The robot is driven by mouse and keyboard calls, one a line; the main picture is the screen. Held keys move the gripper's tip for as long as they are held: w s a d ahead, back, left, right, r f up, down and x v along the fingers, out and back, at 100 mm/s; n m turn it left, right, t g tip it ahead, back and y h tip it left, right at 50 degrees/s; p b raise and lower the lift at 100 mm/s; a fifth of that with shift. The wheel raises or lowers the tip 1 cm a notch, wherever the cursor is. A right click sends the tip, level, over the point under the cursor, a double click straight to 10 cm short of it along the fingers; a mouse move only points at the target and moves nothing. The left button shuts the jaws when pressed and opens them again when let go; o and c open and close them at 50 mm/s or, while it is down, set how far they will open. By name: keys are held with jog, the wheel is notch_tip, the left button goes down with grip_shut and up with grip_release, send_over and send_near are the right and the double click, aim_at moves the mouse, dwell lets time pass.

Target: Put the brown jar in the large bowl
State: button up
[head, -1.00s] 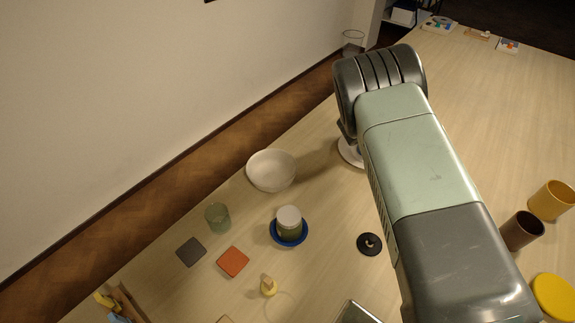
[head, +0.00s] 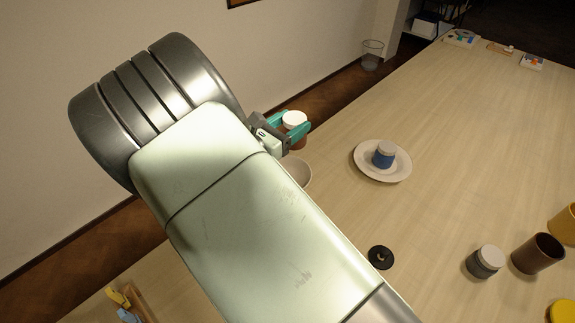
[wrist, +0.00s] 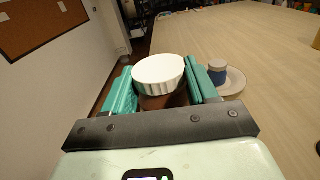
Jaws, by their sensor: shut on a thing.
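My gripper (head: 293,127) has its teal fingers shut on the brown jar (head: 299,141), which has a white lid. The jar is held up, roughly upright. In the wrist view the ridged white lid and some brown body of the jar (wrist: 165,102) show between the fingers of my gripper (wrist: 165,82). The large bowl (head: 299,174), off-white, is on the table just below the jar in the head view, and my arm hides much of it. The bowl does not show in the wrist view. I cannot tell whether the jar is directly over it.
A blue jar (head: 383,158) stands on a pale plate (head: 405,173) to the right of the bowl. A grey jar (head: 484,265), a dark brown cup (head: 538,254) and a black disc (head: 381,257) are nearer the right. The far table is mostly clear. My arm covers the left part.

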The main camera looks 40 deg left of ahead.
notch_tip(320, 180, down, 9)
dwell(0.4)
jog(key=shift+f, duration=0.5)
jog(key=o, duration=1.4)
